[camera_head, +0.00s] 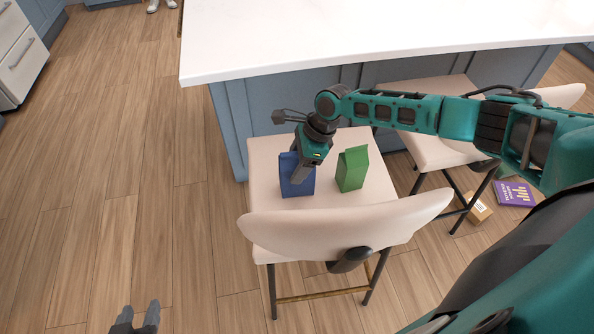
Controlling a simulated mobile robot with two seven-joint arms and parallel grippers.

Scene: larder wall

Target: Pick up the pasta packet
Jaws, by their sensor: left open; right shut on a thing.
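A blue packet (305,187) stands upright on or just above the cream seat of a chair (262,158). A green packet (352,170) stands on the same seat, to its right and apart from it. No label is readable, so I cannot tell by print which one is pasta. My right gripper (297,178) reaches down from above and is shut on the blue packet, covering part of it. My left gripper (140,311) is open and empty at the bottom edge, low over the floor; most of it is out of view.
The chair's curved backrest (345,228) is on the near side. A white counter (390,38) lies behind, above blue panels. A second chair (430,150) stands right. A purple box (514,193) and a cardboard box (478,208) lie on the floor. The left floor is clear.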

